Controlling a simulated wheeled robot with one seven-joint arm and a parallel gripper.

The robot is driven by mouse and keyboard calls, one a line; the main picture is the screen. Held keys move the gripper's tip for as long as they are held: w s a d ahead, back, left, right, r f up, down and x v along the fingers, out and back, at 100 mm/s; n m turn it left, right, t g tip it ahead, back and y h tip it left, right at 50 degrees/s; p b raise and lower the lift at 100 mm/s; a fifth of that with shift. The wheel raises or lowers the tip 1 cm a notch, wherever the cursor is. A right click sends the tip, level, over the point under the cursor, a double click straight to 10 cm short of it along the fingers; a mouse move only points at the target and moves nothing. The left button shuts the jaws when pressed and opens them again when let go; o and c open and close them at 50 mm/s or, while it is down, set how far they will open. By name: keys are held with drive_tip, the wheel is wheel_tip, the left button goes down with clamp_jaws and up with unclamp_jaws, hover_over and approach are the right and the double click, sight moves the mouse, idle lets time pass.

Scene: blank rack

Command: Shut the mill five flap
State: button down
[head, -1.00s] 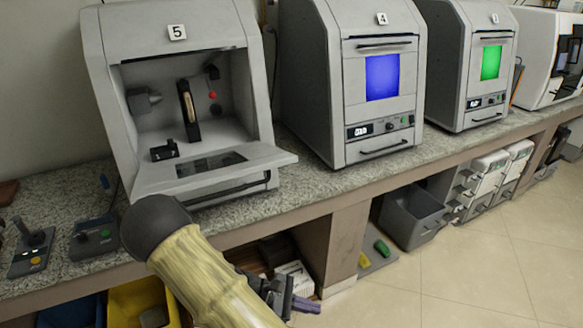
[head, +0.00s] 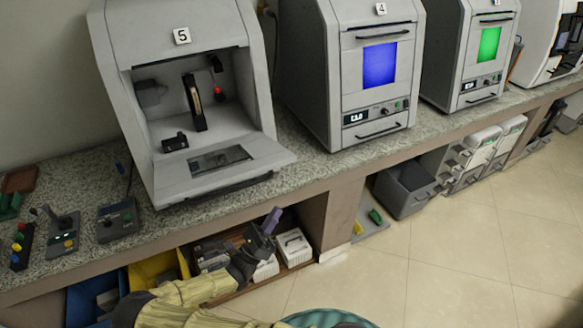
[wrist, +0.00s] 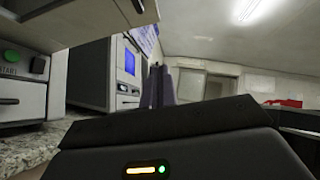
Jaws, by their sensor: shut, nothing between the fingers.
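The mill with the number 5 (head: 120,90) stands on the counter at the left in the head view. Its flap (head: 208,171) is open, hinged down and sticking out at the front, with a small dark window in it. The chamber behind is exposed, with a dark upright part, a red knob and a small black block inside. My gripper (head: 270,222) is in front of the counter, below and to the right of the flap, apart from it. Its fingers (wrist: 158,86) are together and empty in the wrist view. There, a green START button and the flap's underside (wrist: 75,12) show at the left.
Mill four (head: 350,75), with a blue window, and another with a green window (head: 463,60) stand to the right, closed. Control boxes (head: 117,220) sit on the counter at left. Bins and boxes fill the shelf below. The tiled floor (head: 450,250) is clear.

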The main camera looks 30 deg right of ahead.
drive_tip(key=a+r+p+x, duration=0.1)
drive_tip(key=p+x, duration=0.4)
drive_tip(key=x, duration=0.8)
drive_tip(key=shift+w+a+r, duration=0.3)
drive_tip(key=shift+a+r, duration=0.05)
drive_tip(key=shift+a, duration=0.1)
